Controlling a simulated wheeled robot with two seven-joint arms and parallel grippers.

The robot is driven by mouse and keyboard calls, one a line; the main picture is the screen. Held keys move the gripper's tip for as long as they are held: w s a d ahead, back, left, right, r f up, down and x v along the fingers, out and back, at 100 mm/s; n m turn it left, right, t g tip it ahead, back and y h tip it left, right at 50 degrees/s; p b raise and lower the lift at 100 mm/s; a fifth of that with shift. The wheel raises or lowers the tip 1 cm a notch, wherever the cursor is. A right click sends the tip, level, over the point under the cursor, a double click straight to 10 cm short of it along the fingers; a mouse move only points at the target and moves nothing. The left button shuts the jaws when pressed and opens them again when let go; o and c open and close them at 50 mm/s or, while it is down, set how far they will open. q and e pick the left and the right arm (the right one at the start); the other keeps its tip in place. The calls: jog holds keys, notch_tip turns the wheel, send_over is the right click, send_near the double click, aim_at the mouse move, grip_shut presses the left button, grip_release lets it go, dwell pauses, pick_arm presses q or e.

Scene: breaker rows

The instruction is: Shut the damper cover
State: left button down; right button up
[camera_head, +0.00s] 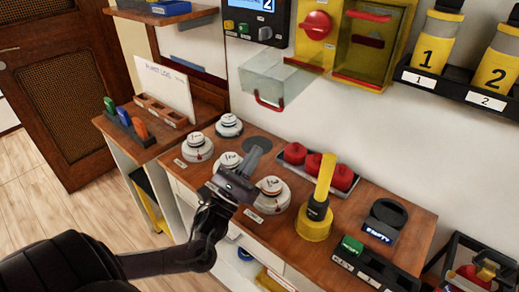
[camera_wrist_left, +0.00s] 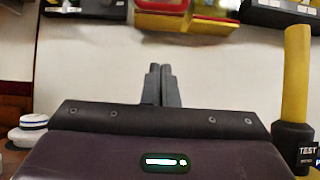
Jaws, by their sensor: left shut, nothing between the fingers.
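A clear box-shaped cover (camera_head: 272,78) with a red handle stands out from the wall, swung open below a yellow panel (camera_head: 314,48) with a red rotary knob (camera_head: 316,25). To its right is a yellow-tinted see-through cover (camera_head: 370,50) with red bars at top and bottom. I cannot read which one is labelled damper. My left gripper (camera_head: 256,154) is over the wooden counter, below and apart from the clear cover. Its fingers are together and empty; they also show in the left wrist view (camera_wrist_left: 160,84). My right gripper is out of view.
White round devices (camera_head: 197,147) stand around my left gripper. Red domes (camera_head: 318,168) and a yellow-handled tester (camera_head: 317,205) stand to its right on the counter (camera_head: 408,235). Yellow-black cylinders (camera_head: 435,40) sit on a wall shelf. The space between gripper and clear cover looks free.

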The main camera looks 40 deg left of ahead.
pick_arm(q)
jog(key=w+r+p, duration=0.3)
jog(key=w+r, duration=0.2)
jog(key=r, duration=0.2)
jog(key=shift+d+r+p, duration=0.2)
jog(key=shift+r+p, duration=0.15)
jog(key=shift+p, duration=0.05)
jog(key=shift+r, duration=0.15)
